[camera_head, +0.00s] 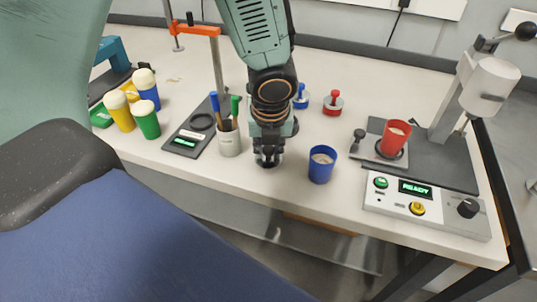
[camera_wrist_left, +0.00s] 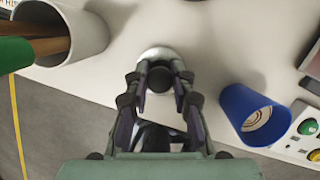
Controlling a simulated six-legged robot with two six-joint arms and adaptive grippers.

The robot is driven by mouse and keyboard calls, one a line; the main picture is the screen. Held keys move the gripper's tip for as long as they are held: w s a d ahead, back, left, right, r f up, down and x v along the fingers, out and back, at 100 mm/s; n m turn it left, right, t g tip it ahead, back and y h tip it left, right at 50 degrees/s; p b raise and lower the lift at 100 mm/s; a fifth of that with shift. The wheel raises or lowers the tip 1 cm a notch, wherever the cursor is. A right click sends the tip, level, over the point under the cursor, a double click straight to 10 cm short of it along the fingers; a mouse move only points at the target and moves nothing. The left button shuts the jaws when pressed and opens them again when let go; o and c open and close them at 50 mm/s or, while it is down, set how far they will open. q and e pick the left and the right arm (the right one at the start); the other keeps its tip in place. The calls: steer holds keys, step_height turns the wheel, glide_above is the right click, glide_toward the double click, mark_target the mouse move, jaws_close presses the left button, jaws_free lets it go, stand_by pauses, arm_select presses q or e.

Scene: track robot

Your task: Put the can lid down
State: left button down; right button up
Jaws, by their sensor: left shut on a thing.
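The can lid (camera_wrist_left: 160,53) is a pale round disc with a dark knob. In the left wrist view it sits between the fingertips of my left gripper (camera_wrist_left: 159,80), which are shut on the knob. In the head view my left gripper (camera_head: 268,158) points down low at the table's front part, between the grey pen cup (camera_head: 229,141) and the blue cup (camera_head: 321,165). The gripper largely hides the lid there. I cannot tell whether the lid touches the table (camera_head: 300,190). My right gripper is not in view.
A red-knobbed piece (camera_head: 333,103) and a blue-knobbed piece (camera_head: 301,97) stand behind the gripper. A scale (camera_head: 188,138) and several bottles (camera_head: 146,119) are at the left. The table's front edge is close.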

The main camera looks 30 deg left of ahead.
mark_target(270, 167)
arm_select(q)
steer(key=shift+w+f, duration=0.1)
steer(key=shift+f, duration=0.3)
steer(key=shift+r, duration=0.15)
steer(key=shift+d, duration=0.1)
steer(key=c, duration=1.1)
jaws_free()
steer(key=shift+f, duration=0.2)
steer(key=shift+r, duration=0.1)
steer(key=shift+p+v, duration=5.45)
steer(key=shift+v, duration=0.7)
